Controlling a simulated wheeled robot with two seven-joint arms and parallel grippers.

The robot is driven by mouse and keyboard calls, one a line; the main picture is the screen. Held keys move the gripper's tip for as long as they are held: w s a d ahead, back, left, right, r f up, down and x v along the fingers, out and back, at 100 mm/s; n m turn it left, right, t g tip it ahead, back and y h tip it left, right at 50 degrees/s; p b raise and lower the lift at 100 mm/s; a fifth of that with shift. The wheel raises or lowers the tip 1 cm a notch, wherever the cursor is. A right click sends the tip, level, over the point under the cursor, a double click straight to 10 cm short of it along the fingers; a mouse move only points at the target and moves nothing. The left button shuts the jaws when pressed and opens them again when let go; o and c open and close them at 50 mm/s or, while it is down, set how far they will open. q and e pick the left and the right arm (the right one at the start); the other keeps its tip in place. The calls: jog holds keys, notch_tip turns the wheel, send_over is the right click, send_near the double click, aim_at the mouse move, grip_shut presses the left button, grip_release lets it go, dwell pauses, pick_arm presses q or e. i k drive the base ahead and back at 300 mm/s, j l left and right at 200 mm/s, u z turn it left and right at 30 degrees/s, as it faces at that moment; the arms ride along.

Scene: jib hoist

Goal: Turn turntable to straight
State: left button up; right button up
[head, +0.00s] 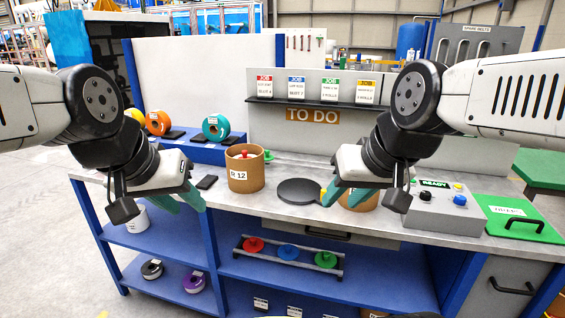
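The turntable looks to be the dark grey round disc (299,191) lying flat on the grey bench top, near the middle. A small yellow part (323,193) shows at its right edge, partly behind my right gripper. My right gripper (340,203) has teal fingers spread apart, just right of the disc and in front of a brown drum (369,202). I cannot tell whether it touches either. My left gripper (190,207) has its teal fingers apart and empty, over the bench's front edge at left, away from the disc.
A brown drum labelled R 12 (244,176) stands left of the disc, with a red knob in it. A control box (437,208) with buttons and a green panel (512,217) are at right. Coloured rolls (216,127) stand behind. A lower shelf (370,292) holds more parts.

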aim_at(295, 191)
jog(key=l+u, duration=0.4)
jog(key=l, duration=0.3)
jog(key=k+l+u, duration=0.15)
jog(key=l+u, duration=0.2)
jog(key=l, duration=0.35)
jog(key=k+l, duration=0.1)
jog(key=l, duration=0.3)
jog(key=k+l, duration=0.1)
jog(key=l, duration=0.35)
jog(key=l+u, duration=0.1)
jog(key=l, duration=0.3)
jog(key=k+l, duration=0.15)
jog(key=l, duration=0.25)
